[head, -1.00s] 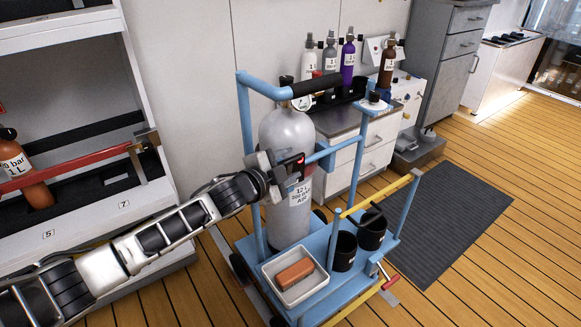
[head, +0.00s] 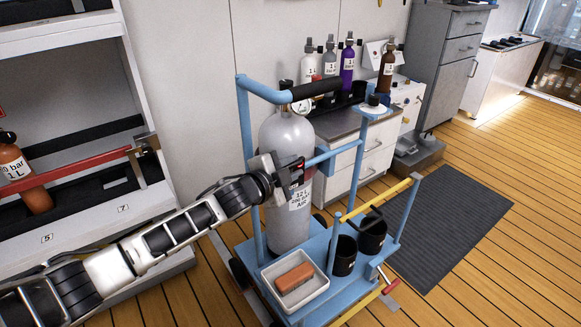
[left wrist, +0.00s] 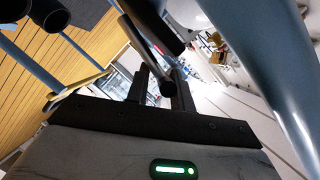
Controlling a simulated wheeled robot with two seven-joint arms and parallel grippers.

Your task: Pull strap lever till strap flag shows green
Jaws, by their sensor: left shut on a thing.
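A grey gas cylinder (head: 287,135) stands upright on a blue trolley. My left gripper (head: 281,175) is at its front, about mid-height, just above the white label. In the left wrist view the left gripper (left wrist: 160,92) is shut on a dark, rod-like strap lever (left wrist: 150,55), which lies between its fingers. In the head view a small dark part with a red patch (head: 299,166) shows beside the fingers. I cannot tell whether this patch is the strap flag, and I see no green on the cylinder. The gripper hides most of the strap. My right gripper is not in view.
The blue trolley (head: 325,250) carries a white tray (head: 272,273) with an orange-brown block and two black cups (head: 345,256). Its handle (head: 318,86) rises behind the cylinder. A shelf with a red bar (head: 75,168) stands left. Bottles stand on the counter behind. Floor lies open at right.

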